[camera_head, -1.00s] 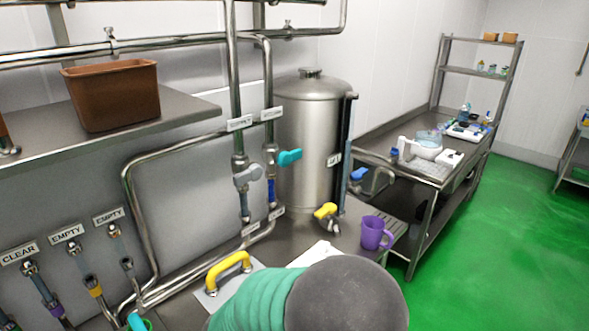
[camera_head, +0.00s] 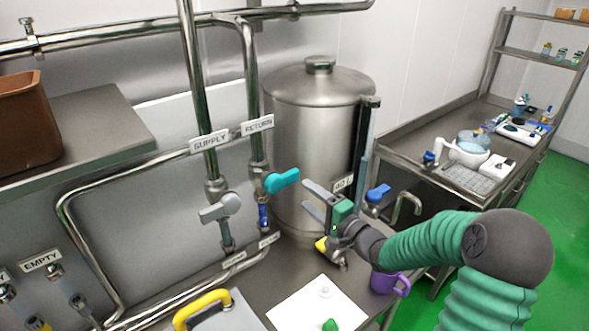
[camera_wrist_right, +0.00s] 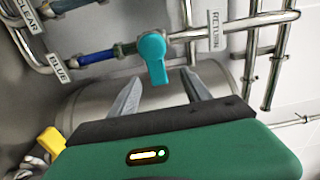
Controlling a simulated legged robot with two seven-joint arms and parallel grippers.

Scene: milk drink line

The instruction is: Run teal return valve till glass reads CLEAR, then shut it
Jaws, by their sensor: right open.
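The teal return valve handle (camera_head: 282,180) sits on the pipe under the RETURN label (camera_head: 257,125), crosswise to the pipe. The pipe's glass (camera_head: 264,215) below it looks blue. In the right wrist view the teal handle (camera_wrist_right: 154,57) points down in the picture, with the blue glass (camera_wrist_right: 97,57) to its left and a tag reading BLUE (camera_wrist_right: 60,68) nearby. My right gripper (camera_head: 306,197) is open and empty, just right of and below the handle, apparently apart from it. In the wrist view its fingers (camera_wrist_right: 161,76) frame the handle's tip. My left gripper is out of view.
A grey valve handle (camera_head: 221,208) is on the SUPPLY pipe at left. A steel tank (camera_head: 318,130) stands behind. A blue handle (camera_head: 378,193), purple mug (camera_head: 388,281) and yellow grip (camera_head: 203,305) are nearby. A CLEAR tag (camera_wrist_right: 28,17) shows in the wrist view.

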